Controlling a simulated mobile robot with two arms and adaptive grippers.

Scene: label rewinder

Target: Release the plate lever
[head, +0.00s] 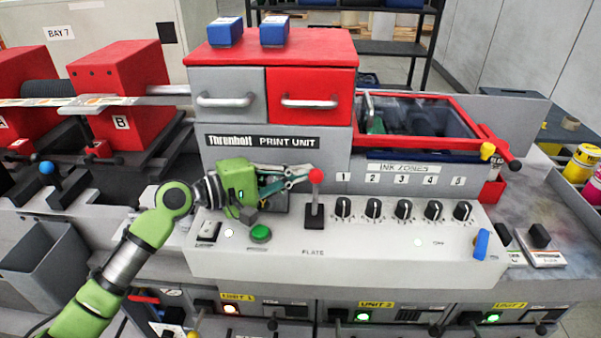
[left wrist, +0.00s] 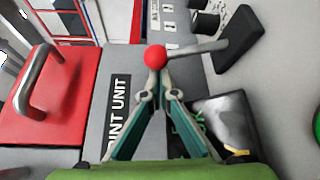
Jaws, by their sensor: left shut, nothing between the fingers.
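The plate lever has a red ball knob (head: 316,175) on a grey stem (head: 315,200). It stands nearly upright in a black base (head: 315,218) above the PLATE label on the sloped control panel (head: 345,262). My left gripper (head: 303,174) comes in from the left at knob height, its shut fingers reaching the knob's left side. In the left wrist view the knob (left wrist: 156,57) overlaps the converging fingers, with the stem (left wrist: 190,48) running right to the base (left wrist: 238,40). Nothing is between the fingers. I cannot tell whether they touch the knob. My right gripper is not in view.
Several black ink knobs (head: 373,209) line the panel to the right of the lever. A green button (head: 260,233) sits below my left gripper. The print unit's grey face (head: 270,150) rises just behind. A blue-handled lever (head: 481,244) stands at the panel's right end.

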